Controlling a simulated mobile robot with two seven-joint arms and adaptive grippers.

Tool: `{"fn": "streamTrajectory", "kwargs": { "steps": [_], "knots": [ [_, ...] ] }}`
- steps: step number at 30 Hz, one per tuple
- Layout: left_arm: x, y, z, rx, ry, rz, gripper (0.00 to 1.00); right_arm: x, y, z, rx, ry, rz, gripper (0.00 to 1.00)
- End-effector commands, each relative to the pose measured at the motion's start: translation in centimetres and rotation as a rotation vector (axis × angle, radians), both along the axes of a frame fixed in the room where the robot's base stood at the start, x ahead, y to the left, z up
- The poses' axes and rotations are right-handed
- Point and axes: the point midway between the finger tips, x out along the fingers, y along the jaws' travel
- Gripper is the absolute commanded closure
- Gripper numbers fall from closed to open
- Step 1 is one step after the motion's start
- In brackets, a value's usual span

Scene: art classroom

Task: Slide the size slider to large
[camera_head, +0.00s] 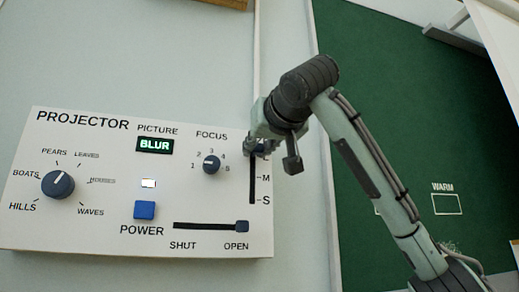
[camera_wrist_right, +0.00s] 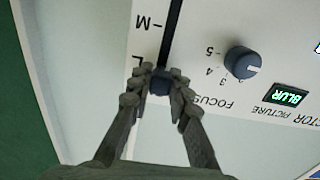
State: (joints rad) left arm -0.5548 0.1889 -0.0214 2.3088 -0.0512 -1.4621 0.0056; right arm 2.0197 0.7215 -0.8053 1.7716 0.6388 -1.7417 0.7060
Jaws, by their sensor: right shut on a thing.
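The size slider is a vertical black slot (camera_head: 253,186) at the right of the white projector panel (camera_head: 90,228), marked S at the bottom, M, and L at the top. Its dark blue knob (camera_wrist_right: 160,86) shows in the right wrist view, level with the L mark. My right gripper (camera_head: 261,142) is at the top end of the slot, its fingers closed on both sides of the knob. In the head view the gripper hides most of the knob and part of the L. My left gripper is not in view.
Left of the slider are the focus knob (camera_head: 211,164), the picture dial (camera_head: 58,184), a blue power button (camera_head: 144,210) and a shut/open slider knob (camera_head: 242,226) at OPEN. The display (camera_head: 155,145) reads BLUR. A green board (camera_head: 400,110) lies to the right.

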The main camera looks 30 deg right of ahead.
Motion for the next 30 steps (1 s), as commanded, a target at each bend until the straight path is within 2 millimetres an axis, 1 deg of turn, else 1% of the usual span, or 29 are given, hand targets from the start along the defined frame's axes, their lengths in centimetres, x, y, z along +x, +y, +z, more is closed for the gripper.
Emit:
{"fn": "streamTrajectory", "kwargs": {
  "steps": [1,8,9,13,14,21,24,26,29,30],
  "knots": [
    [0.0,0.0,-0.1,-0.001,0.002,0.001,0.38,-0.1,-0.1,0.5,0.002,-0.013,0.001,1.0],
    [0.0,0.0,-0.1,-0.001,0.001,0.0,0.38,-0.2,-0.2,0.7,0.004,-0.019,0.0,1.0],
    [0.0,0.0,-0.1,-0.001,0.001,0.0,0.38,-0.2,-0.2,0.8,0.004,-0.019,-0.001,0.79],
    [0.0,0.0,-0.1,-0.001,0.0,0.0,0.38,-0.1,-0.2,0.6,0.003,-0.016,-0.001,0.62],
    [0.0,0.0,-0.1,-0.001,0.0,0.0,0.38,-0.1,-0.2,0.6,0.004,-0.015,-0.001,0.6],
    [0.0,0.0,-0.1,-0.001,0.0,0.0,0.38,-0.1,-0.1,0.4,0.003,-0.011,0.0,0.6],
    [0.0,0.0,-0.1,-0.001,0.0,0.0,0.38,-0.4,0.0,0.4,0.001,-0.012,0.001,0.6],
    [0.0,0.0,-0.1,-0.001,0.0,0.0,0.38,-1.0,0.2,0.5,0.001,-0.013,0.002,0.6],
    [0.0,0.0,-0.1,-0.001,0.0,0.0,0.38,-2.5,0.6,0.5,0.0,-0.012,0.003,0.6],
    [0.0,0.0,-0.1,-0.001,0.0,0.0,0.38,-3.3,0.8,0.5,0.001,-0.015,0.004,0.6]
  ]
}}
